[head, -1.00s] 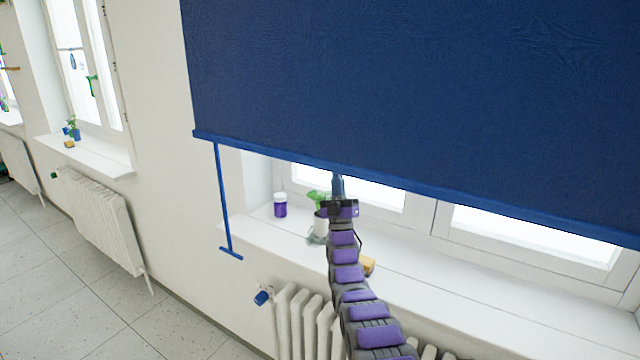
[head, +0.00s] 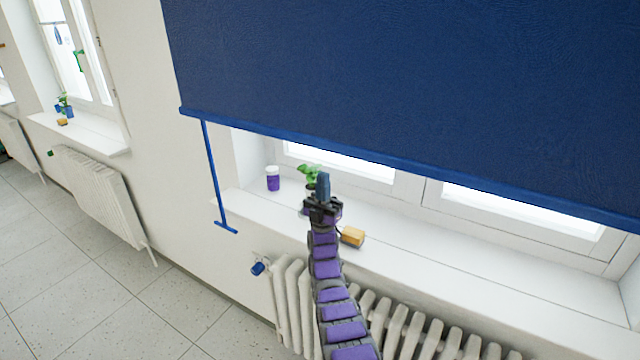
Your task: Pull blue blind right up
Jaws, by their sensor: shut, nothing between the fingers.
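The blue blind (head: 420,90) hangs over most of the window, its bottom bar slanting down to the right and a strip of bright glass showing below. A blue pull rod (head: 212,175) with a short crossbar at its lower end hangs from the blind's left end. My gripper (head: 323,182) is shut and empty in front of the sill, below the blind's bottom bar. It is well to the right of the rod and apart from it.
On the white sill (head: 450,260) stand a purple jar (head: 272,178), a green plant (head: 309,172) partly hidden by my gripper, and a yellow sponge-like block (head: 352,236). A white radiator (head: 400,325) with a blue valve knob (head: 258,268) is below. Floor is clear at left.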

